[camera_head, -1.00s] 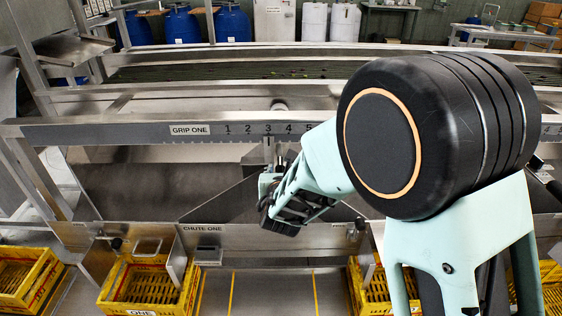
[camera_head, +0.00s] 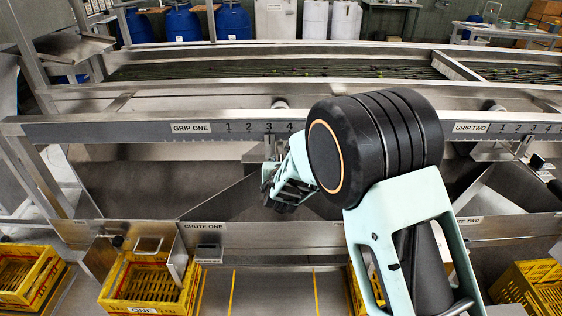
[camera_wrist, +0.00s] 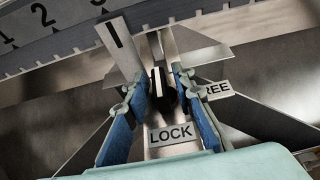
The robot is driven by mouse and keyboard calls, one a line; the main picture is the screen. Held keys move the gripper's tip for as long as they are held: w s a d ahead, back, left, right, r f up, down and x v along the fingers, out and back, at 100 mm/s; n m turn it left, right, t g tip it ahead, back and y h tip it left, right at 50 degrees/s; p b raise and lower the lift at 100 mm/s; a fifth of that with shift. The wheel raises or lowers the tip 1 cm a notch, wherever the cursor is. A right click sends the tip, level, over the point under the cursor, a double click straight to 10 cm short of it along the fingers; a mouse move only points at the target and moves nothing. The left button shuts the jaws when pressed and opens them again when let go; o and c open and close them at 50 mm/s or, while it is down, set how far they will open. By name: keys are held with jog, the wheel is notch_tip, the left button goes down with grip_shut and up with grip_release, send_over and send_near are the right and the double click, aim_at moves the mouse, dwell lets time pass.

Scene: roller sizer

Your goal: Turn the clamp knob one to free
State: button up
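The clamp knob one (camera_wrist: 163,88) is a dark knob with a pale line on it, under the GRIP ONE scale (camera_head: 190,128). My gripper (camera_wrist: 162,72) points at it, with one blue-padded finger on each side of the knob. The fingers are apart; a narrow gap shows on the left, and whether the right one touches is unclear. The LOCK label (camera_wrist: 171,135) shows between the fingers. The FREE label (camera_wrist: 217,89) is partly hidden behind the right finger. A pointer plate (camera_wrist: 118,42) stands by the scale. In the head view my gripper (camera_head: 268,184) hides the knob.
The metal rail runs across the machine, with GRIP TWO (camera_head: 472,128) to the right. Below are sloped sheet-metal chutes, including CHUTE ONE (camera_head: 203,226). Yellow crates (camera_head: 150,283) stand on the floor in front.

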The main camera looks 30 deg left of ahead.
grip_shut()
